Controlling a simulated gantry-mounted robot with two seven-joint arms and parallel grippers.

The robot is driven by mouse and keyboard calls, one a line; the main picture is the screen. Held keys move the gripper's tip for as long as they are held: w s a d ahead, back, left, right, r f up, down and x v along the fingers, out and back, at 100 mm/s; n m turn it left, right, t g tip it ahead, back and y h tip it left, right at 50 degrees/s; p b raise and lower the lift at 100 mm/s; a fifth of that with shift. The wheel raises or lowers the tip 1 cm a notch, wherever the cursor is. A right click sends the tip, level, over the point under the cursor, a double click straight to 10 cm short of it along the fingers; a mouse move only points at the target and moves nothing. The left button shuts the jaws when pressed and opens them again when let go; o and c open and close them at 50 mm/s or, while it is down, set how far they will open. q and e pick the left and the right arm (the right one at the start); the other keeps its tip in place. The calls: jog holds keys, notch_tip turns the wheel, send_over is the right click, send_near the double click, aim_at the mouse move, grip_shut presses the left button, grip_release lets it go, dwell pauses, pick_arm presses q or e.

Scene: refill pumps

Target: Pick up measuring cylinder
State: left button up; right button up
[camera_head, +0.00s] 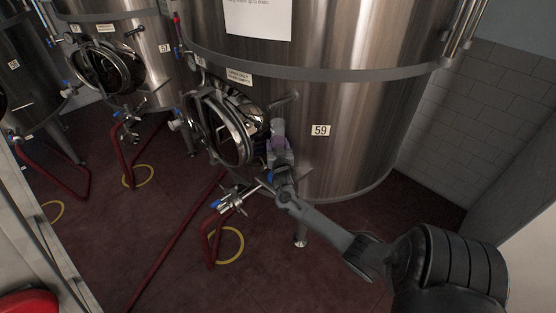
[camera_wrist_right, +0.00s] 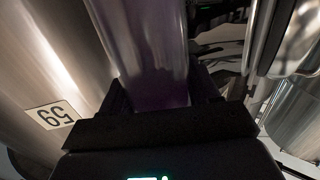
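The measuring cylinder (camera_head: 278,127) is clear with a purple tint and stands roughly upright in front of tank 59. My right gripper (camera_head: 279,148) is around its lower part, at the end of the arm reaching in from the lower right. In the right wrist view the cylinder (camera_wrist_right: 148,50) fills the space between the two dark fingers of the right gripper (camera_wrist_right: 162,90), which press against its sides. Its lower end is hidden by the gripper. My left gripper is not in view.
Steel tank 59 (camera_head: 345,150) stands directly behind the gripper, its round hatch (camera_head: 218,128) open to the left. A valve (camera_head: 236,199) sits below the hatch. Red hoses (camera_head: 165,255) and yellow rings (camera_head: 228,261) lie on the red floor. More tanks (camera_head: 110,60) stand at the left.

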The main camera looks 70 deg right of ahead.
grip_shut()
jog(key=shift+r, duration=0.1)
jog(key=shift+r, duration=0.15)
